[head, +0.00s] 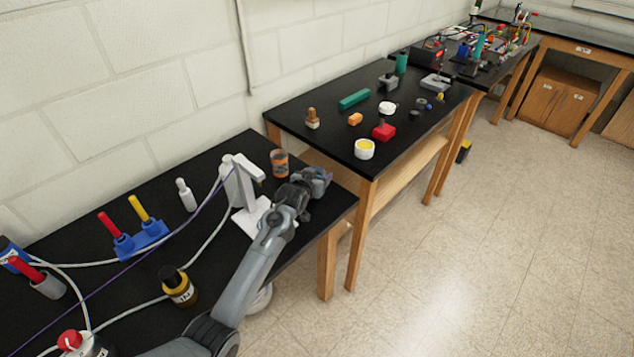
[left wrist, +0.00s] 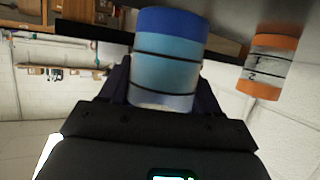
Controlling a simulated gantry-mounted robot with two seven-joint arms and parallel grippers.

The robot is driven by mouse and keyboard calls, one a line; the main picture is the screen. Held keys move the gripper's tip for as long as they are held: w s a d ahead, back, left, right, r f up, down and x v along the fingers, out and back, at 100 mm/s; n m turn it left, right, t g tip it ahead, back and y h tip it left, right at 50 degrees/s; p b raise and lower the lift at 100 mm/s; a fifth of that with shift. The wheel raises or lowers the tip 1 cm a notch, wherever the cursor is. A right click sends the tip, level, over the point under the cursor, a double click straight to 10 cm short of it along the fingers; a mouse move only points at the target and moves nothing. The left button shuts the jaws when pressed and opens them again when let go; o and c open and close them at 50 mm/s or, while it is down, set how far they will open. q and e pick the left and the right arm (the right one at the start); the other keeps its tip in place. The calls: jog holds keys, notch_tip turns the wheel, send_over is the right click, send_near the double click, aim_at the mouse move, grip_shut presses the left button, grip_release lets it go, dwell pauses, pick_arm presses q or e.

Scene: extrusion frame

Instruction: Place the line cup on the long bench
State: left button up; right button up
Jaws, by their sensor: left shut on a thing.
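My left gripper (head: 318,178) is shut on the line cup, above the right end of the near black bench (head: 225,312). In the left wrist view the line cup (left wrist: 166,72) has a blue rim, a light blue body and dark lines around it, and sits between the fingers of the left gripper (left wrist: 162,95). In the head view the gripper hides most of the cup. A second black-topped bench (head: 318,112) stands beyond. The frames do not label which is the long bench. My right gripper is not in view.
An orange-banded cup (head: 280,163) stands beside my left gripper, near a white stand (head: 246,185). A brown bottle (head: 178,287), a white bottle (head: 186,195) and a blue rack (head: 140,238) share the near bench. The second bench holds several small items, including a yellow-topped white jar (head: 364,149).

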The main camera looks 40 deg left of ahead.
pick_arm(q)
jog(key=shift+f, duration=1)
jog(key=shift+f, duration=0.1)
jog(key=shift+f, duration=0.1)
jog(key=o, duration=1.1)
jog(key=shift+c, duration=0.2)
jog(key=shift+s+r, duration=0.1)
jog(key=shift+r, duration=0.15)
jog(key=shift+s+d+r, duration=0.15)
jog(key=shift+s, duration=0.15)
jog(key=p+v, duration=0.2)
jog(key=v, duration=0.9)
